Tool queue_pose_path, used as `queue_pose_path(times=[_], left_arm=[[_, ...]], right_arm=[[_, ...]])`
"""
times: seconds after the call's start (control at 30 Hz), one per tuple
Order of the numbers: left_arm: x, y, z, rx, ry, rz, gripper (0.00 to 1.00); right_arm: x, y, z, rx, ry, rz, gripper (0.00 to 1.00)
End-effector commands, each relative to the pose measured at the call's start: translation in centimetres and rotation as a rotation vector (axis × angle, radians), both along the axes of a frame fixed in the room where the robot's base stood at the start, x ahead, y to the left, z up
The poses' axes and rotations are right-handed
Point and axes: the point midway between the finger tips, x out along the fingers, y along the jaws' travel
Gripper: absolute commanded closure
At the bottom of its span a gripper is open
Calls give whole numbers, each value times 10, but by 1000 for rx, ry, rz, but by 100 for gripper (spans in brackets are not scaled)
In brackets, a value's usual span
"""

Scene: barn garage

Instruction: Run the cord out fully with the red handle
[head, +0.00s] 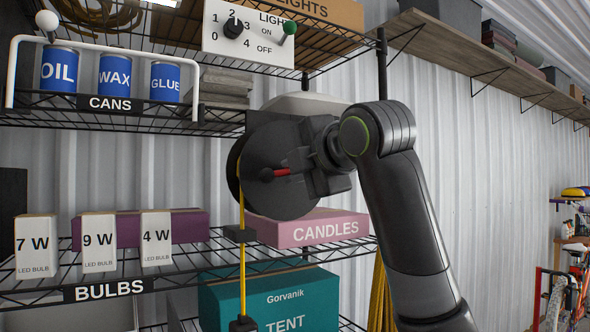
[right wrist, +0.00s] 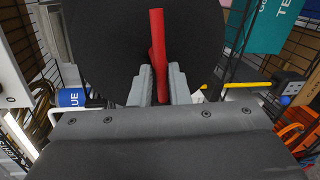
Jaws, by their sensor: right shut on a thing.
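A dark round reel (head: 258,198) stands in front of the shelving in the head view. Its red handle (head: 282,172) sticks out from the face, beside a dark knob. My right gripper (head: 298,174) is shut on the red handle. In the right wrist view the handle (right wrist: 157,25) stands between the two grey fingers, with the reel's dark disc behind it. A yellow cord (head: 242,275) hangs straight down from the reel's left edge, past a dark block, to a dark piece (head: 243,324) at the picture's bottom edge. My left gripper is not in view.
A wire shelf holds blue cans (head: 115,75), bulb boxes (head: 98,242) and a pink CANDLES box (head: 318,228) close behind the reel. A teal TENT box (head: 275,300) is below. A light switch panel (head: 250,33) is above.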

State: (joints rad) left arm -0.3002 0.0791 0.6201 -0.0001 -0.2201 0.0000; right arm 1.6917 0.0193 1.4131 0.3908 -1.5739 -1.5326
Motion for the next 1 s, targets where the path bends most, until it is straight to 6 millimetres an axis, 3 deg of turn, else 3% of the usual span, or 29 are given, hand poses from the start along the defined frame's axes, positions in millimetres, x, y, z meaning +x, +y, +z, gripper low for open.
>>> queue_pose_path(times=[0.03,0.2,0.57,0.77,1.0], left_arm=[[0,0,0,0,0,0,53],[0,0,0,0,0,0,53],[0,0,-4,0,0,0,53],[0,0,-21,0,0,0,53],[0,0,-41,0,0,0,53]], right_arm=[[0,0,0,0,2,-1,83],[0,0,0,0,1,0,64],[-6,-5,1,2,-3,-1,64],[-35,-25,6,2,-7,-2,64],[-84,-58,18,2,-7,-4,64]])
